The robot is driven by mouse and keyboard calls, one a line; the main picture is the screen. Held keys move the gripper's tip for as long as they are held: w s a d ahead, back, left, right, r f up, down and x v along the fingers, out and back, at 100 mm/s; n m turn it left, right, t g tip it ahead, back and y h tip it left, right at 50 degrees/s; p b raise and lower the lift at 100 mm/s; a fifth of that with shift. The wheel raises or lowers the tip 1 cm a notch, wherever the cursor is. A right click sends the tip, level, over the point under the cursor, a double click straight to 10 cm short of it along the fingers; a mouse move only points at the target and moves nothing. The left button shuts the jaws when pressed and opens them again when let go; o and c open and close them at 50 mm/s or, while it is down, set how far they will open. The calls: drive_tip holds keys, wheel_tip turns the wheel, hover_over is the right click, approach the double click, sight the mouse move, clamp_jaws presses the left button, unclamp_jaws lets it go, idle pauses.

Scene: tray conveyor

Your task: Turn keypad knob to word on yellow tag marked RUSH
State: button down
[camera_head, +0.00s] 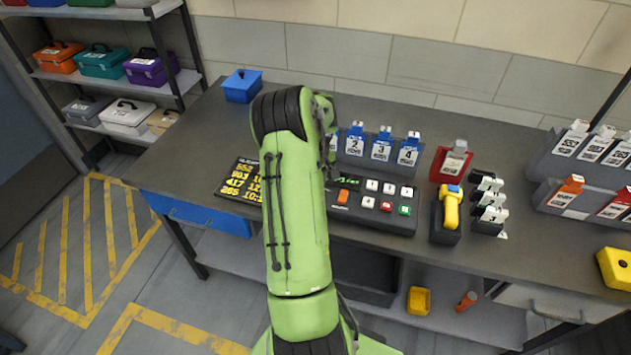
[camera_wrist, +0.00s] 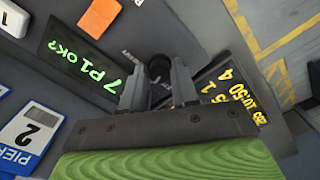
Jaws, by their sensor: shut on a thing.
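In the wrist view my gripper (camera_wrist: 160,84) points down at the keypad, its two fingers closed around a dark round knob (camera_wrist: 159,66). Small white lettering beside the knob is too blurred to read. The keypad's display (camera_wrist: 84,66) shows green text that looks like "7 P1 OK?". In the head view the keypad (camera_head: 375,205) lies on the counter with an orange button, white keys, and red and green keys. My green arm hides the knob, the gripper and part of the display there. I cannot make out a yellow tag reading RUSH.
A black board with yellow figures (camera_head: 240,181) lies left of the keypad. Numbered blue-and-white tags (camera_head: 381,146) stand behind it. A yellow scanner (camera_head: 451,208) and a red holder (camera_head: 450,164) are to the right. A blue box (camera_head: 242,86) stands at the back left.

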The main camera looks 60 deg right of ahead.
drive_tip(key=shift+m, duration=0.9)
drive_tip(key=c, duration=0.9)
unclamp_jaws()
drive_tip(key=shift+o, duration=0.2)
wheel_tip(320, 180, up, 16)
drive_tip(key=p, duration=0.3)
drive_tip(key=shift+f, duration=0.1)
